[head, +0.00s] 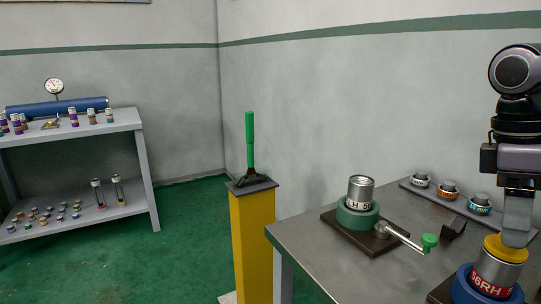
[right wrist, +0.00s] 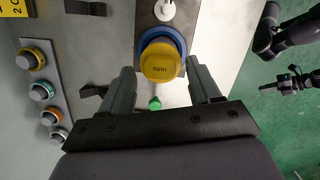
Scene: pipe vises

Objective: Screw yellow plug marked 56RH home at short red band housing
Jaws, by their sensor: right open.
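The yellow plug (head: 506,248) sits on top of the short metal housing (head: 493,270) with a red band reading 56RH, at the lower right of the head view. The housing stands upright in a blue vise (head: 467,288). My right gripper (head: 515,238) points down from above at the plug. In the right wrist view the plug (right wrist: 160,62) shows dark lettering on its face, between the two open fingers, with a gap at each side. The plug hides the housing there; the blue vise ring (right wrist: 181,42) shows around it.
A green vise (head: 355,220) holds a taller metal housing (head: 360,188); its green-knobbed handle (head: 429,241) sticks out over the table. A grey rack (head: 405,185) with several banded plugs runs along the back. A yellow post (head: 252,240) with a green lever stands left of the table.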

